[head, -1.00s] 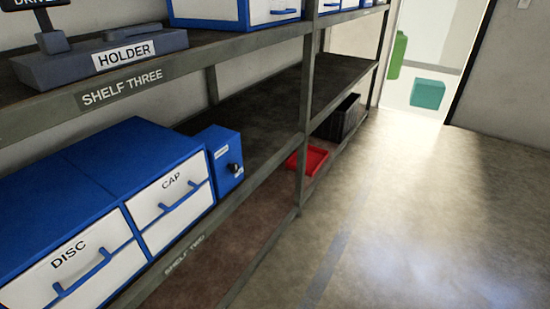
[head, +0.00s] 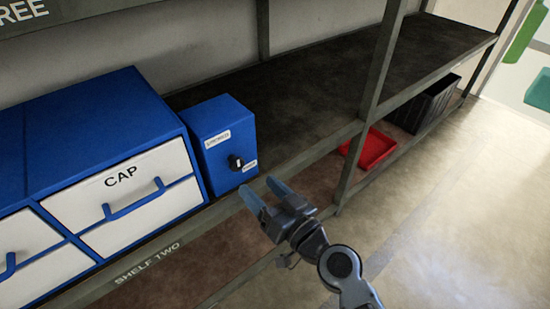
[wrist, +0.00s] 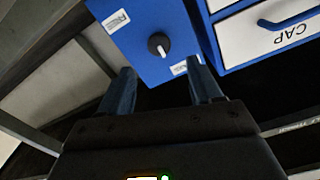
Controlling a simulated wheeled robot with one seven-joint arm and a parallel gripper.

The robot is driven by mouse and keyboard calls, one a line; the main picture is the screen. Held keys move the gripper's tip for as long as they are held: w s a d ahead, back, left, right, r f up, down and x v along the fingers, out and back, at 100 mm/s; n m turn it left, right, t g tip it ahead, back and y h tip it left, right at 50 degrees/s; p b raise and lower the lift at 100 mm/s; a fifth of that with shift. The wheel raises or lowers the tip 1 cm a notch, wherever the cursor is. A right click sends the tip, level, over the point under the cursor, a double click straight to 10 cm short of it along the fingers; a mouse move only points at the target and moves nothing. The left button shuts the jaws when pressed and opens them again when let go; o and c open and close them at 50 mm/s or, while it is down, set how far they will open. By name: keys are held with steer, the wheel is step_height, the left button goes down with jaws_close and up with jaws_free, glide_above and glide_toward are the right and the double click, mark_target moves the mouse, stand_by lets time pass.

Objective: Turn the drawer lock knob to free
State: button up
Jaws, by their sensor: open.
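The lock knob (head: 236,162) is a small black knob on the front of a blue lock box (head: 222,118) that stands on shelf two beside the CAP drawer (head: 122,196). Two small white labels sit on the box front, one above and one below the knob; their text is too small to read surely. The knob also shows in the wrist view (wrist: 158,44), with a white pointer mark. My gripper (head: 266,192) is open and empty, in front of the shelf edge, lower right of the knob and apart from it. In the wrist view the fingers (wrist: 164,85) point toward the box.
The shelf two edge (head: 165,240) and a metal upright (head: 382,65) stand close to my arm. A red tray (head: 375,150) and a black crate (head: 425,105) sit on the lower shelf. Shelf two is bare right of the box. The floor at right is clear.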

mark_target(239, 165)
steer(key=shift+p+x, duration=0.4)
steer(key=shift+x, duration=3.5)
steer(key=shift+c, duration=0.5)
steer(key=c, duration=0.9)
steer(key=shift+c, duration=0.2)
